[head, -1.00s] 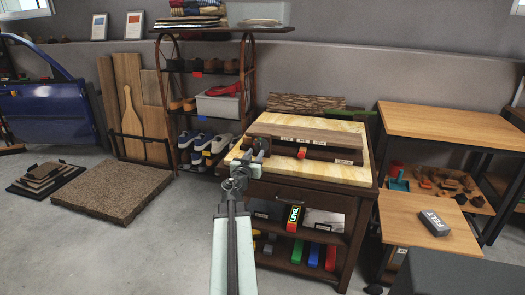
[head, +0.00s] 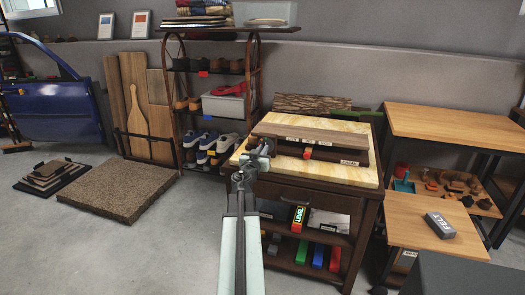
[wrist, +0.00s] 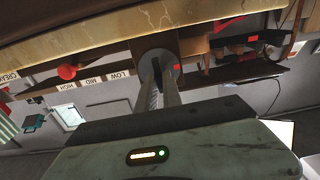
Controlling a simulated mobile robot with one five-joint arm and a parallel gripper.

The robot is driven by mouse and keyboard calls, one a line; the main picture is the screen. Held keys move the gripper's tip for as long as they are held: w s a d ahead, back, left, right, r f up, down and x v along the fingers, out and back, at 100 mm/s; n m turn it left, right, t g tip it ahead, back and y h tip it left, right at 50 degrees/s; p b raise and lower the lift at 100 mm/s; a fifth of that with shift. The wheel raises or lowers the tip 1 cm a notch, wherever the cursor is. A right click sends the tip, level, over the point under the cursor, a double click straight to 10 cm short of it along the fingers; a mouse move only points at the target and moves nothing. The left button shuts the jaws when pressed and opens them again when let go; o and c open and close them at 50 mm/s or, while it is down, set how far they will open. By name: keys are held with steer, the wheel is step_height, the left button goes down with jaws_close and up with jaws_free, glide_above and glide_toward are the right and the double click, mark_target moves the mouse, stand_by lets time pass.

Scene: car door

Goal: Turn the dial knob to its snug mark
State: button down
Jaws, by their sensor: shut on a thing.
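The dial knob (wrist: 157,65) is a dark grey round piece at the left end of a wooden fixture (head: 325,137) on the workbench. In the wrist view my gripper (wrist: 160,78) has its two fingers on the knob, shut on it. In the head view my gripper (head: 257,157) is at the bench's left front corner and hides part of the knob. The fixture carries small white labels; LOW, MID and HIGH are readable in the wrist view. A snug mark is not legible.
The workbench (head: 268,172) has a pale top, with shelves of coloured boxes below. A shoe rack (head: 164,85) stands behind to the left, and a wooden table (head: 450,125) to the right. Open floor (head: 140,250) lies to the left.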

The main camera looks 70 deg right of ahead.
steer(key=shift+s, duration=0.1)
steer(key=n, duration=0.3)
steer(key=shift+n, duration=2.2)
steer(key=c, duration=1.5)
jaws_free()
steer(key=shift+a, duration=0.15)
